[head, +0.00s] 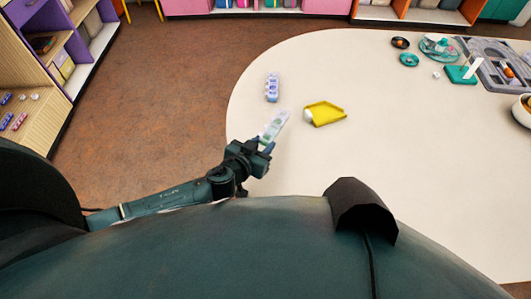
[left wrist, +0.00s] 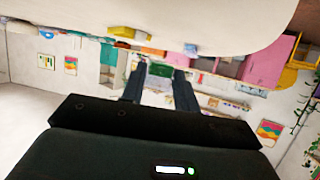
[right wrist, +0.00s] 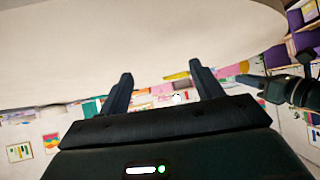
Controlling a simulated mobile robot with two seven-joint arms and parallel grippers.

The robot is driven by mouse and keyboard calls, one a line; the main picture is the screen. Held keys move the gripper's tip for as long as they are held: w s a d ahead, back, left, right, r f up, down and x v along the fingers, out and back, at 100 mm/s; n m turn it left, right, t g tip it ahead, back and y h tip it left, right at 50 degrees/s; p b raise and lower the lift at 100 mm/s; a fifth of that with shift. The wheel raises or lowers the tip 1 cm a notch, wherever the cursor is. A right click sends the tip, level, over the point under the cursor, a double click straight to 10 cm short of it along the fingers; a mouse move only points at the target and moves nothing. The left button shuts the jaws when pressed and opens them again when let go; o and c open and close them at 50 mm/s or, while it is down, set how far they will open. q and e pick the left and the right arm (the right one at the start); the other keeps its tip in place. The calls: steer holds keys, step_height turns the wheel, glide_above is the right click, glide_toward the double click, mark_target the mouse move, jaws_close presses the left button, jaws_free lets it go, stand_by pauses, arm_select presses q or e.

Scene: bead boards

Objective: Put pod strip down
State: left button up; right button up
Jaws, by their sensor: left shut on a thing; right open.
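The pod strip (head: 274,126), a pale translucent strip with greenish cells, is in my left gripper (head: 264,147). It points up and to the right in the head view, over the near left part of the table. Its green end (left wrist: 160,70) shows between the shut fingers in the left wrist view. I cannot tell whether it touches the table. A second strip, lavender with pale cells (head: 272,88), lies on the table just beyond it. My right gripper (right wrist: 162,84) is open and empty in the right wrist view; it does not show in the head view.
The round cream table (head: 400,150) is mostly bare. Teal dishes (head: 409,60), a teal stand (head: 460,75) and a grey board (head: 492,62) stand at the far right.

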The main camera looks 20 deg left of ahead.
arm_select(q)
steer(key=shift+f+b, duration=1.2)
steer(key=shift+f, duration=1.85)
steer(key=o, duration=0.9)
steer(key=shift+o, duration=0.2)
